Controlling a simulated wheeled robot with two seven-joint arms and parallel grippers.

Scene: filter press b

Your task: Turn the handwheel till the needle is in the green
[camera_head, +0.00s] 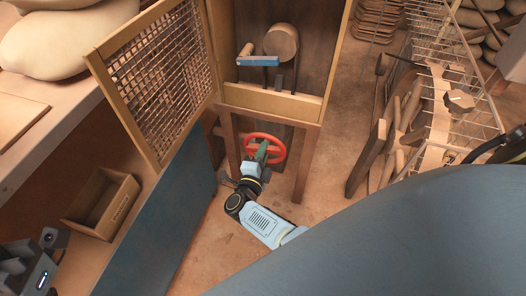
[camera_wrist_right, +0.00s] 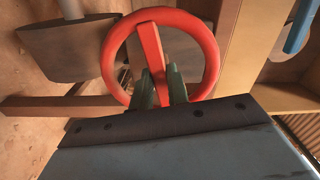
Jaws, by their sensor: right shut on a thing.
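The red handwheel (camera_head: 279,151) is low on the front of the wooden press frame. In the right wrist view, its rim and one spoke (camera_wrist_right: 150,50) fill the upper middle. My right gripper (camera_head: 262,153) reaches it from below, its green fingers (camera_wrist_right: 161,80) on either side of the spoke, shut on it. The wheel's hub is partly hidden by the fingers. No needle or green band can be made out in either view.
The press cabinet (camera_head: 268,100) stands above the wheel, with a lattice door (camera_head: 155,80) open to the left. A wooden box (camera_head: 103,205) sits at the left. A wire rack (camera_head: 440,90) with wooden pieces stands right. Some bare floor shows around my right arm.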

